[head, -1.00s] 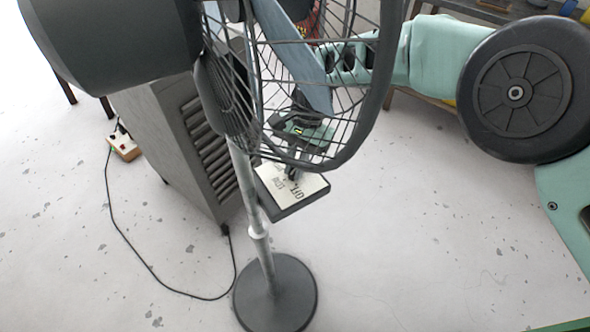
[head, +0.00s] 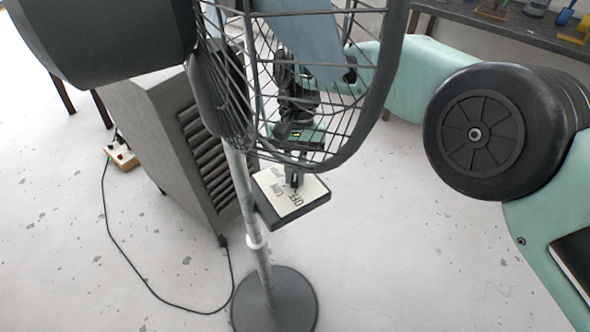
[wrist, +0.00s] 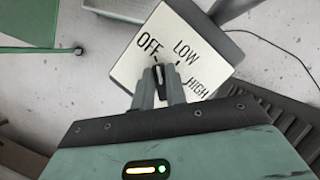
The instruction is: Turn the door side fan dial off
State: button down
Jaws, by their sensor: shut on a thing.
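A floor fan stands in the head view, with its pole (head: 245,205) and round base (head: 278,302). A small control panel (head: 315,202) with a white face is fixed to the pole; its face also shows in the wrist view (wrist: 196,58), marked OFF, LOW and HIGH. My gripper (wrist: 159,92) is shut on the dark dial knob (wrist: 159,74), one finger on each side. The knob's pale line points up and slightly left, near the OFF tick. In the head view my gripper (head: 294,176) is over the panel, partly behind the fan's cage.
The fan's wire cage (head: 362,135) stands close in front of my arm. A grey louvered cabinet (head: 150,130) is left of the pole. A power strip (head: 122,157) and black cable lie on the floor. A bench (head: 480,28) is at the back right.

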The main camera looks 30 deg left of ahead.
jog(key=shift+w, duration=0.1)
jog(key=c, duration=1.4)
grip_release()
jog(key=shift+c, duration=0.2)
